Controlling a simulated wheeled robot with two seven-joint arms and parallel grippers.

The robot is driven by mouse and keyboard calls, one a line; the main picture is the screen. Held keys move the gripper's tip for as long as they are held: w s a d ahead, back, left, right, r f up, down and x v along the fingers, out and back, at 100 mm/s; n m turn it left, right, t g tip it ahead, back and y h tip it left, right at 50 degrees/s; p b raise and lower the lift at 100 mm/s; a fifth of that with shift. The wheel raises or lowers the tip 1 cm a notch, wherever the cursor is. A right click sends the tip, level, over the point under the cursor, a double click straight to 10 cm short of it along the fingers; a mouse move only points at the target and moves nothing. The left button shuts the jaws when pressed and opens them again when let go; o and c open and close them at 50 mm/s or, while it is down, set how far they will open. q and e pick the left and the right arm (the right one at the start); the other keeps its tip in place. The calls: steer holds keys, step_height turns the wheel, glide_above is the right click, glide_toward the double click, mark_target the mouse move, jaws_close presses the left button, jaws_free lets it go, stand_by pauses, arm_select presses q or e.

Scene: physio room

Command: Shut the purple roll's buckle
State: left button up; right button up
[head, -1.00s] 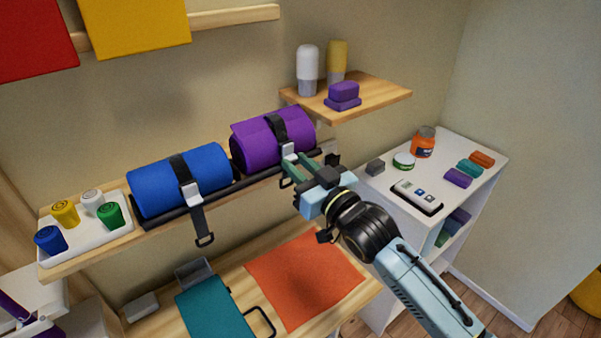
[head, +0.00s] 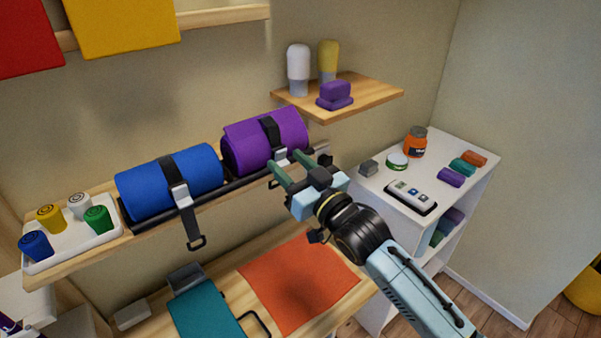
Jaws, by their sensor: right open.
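The purple roll (head: 248,150) lies on the wooden wall shelf with a black strap (head: 271,133) around it. Its grey buckle (head: 280,155) is on the front side, and part of the strap hangs below, partly hidden by my gripper. Whether the buckle is shut I cannot tell. My right gripper (head: 287,162) is open, its two green fingers pointing at the buckle, one on each side in the picture. Nothing shows held between them, and contact cannot be told. My left gripper is not in view.
A blue roll (head: 150,190) with a hanging strap lies left of the purple one, then a white tray (head: 75,255) of coloured cylinders. A small shelf (head: 370,98) with bottles is above right. Below are an orange mat (head: 300,285) and a teal item (head: 205,312). A white cabinet (head: 465,185) stands right.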

steer(key=b+v, duration=0.1)
steer(key=v, duration=1.2)
steer(key=shift+d+f, duration=0.1)
